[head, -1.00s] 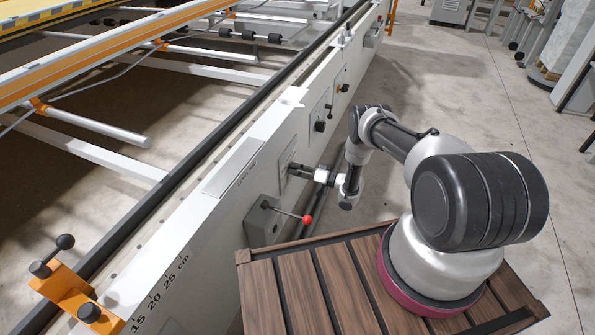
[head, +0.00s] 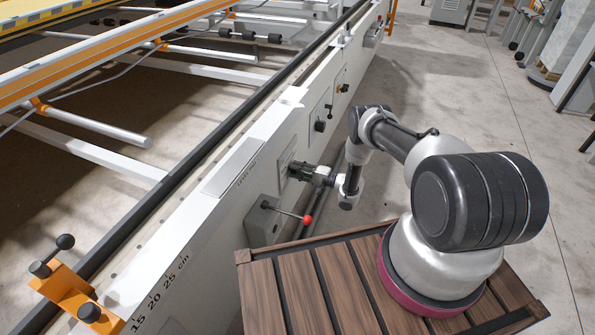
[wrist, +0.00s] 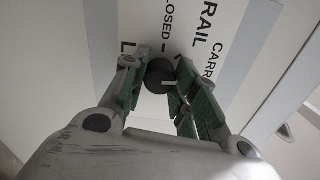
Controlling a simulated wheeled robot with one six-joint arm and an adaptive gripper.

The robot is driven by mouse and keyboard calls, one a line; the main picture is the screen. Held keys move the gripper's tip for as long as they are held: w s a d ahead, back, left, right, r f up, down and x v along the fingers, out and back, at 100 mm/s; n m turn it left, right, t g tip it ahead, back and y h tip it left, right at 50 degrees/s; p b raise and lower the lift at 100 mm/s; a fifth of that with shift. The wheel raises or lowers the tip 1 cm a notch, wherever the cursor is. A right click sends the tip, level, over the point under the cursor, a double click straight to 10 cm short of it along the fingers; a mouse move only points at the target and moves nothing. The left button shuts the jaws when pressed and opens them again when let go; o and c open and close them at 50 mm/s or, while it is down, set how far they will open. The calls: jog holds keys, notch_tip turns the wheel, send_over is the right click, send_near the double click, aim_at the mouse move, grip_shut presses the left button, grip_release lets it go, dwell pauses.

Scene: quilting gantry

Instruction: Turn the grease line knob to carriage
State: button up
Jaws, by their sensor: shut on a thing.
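The grease line knob (wrist: 158,77) is round and dark with a short white mark on its face. In the wrist view the mark points to the picture's right. It sits on a pale label plate (wrist: 215,60) with the words RAIL, CLOSED and a cut-off CARR; another word beginning with L is mostly hidden. My gripper (wrist: 160,70) is shut on the knob, one green-padded finger on each side. In the head view my gripper (head: 300,171) reaches the plate (head: 287,158) on the white beam's side and hides the knob.
A grey box (head: 262,226) with a red-ball lever (head: 306,219) sits on the beam, close below my gripper. Farther along the white beam (head: 215,225) are more panels with a black knob (head: 320,126).

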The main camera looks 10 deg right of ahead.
jog(key=shift+m, duration=0.6)
jog(key=shift+d, duration=0.1)
jog(key=o, duration=1)
jog(key=v, duration=1.2)
